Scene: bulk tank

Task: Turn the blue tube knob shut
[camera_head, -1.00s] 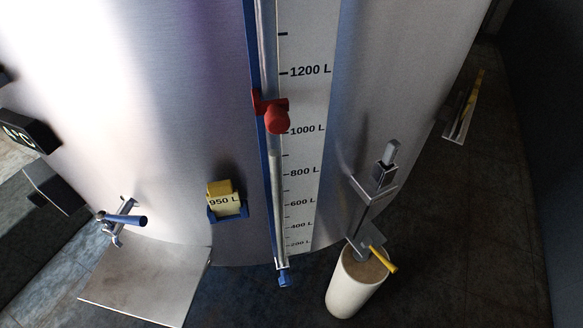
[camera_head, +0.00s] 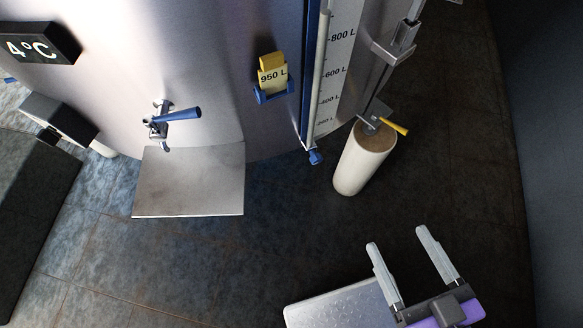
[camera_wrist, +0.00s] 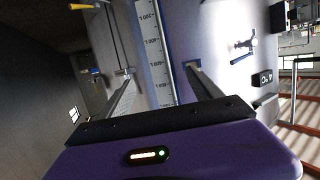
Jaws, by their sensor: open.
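The blue tube knob (camera_head: 315,157) sits at the foot of the sight tube (camera_head: 318,60), low on the tank front, in the head view. It is small, and its turn position is hard to tell. I cannot make it out in the wrist view. My gripper (camera_head: 398,238) is at the lower right of the head view, open and empty, well apart from the knob. In the wrist view my gripper (camera_wrist: 158,71) has its two fingers spread toward the tank, with the litre scale (camera_wrist: 155,50) seen between them.
A pale cylinder (camera_head: 364,165) under a yellow-handled valve (camera_head: 392,125) stands right of the knob. To the left are a yellow 950 L tag (camera_head: 272,75), a blue-handled tap (camera_head: 180,115) and a metal plate (camera_head: 188,182). The floor before the knob is clear.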

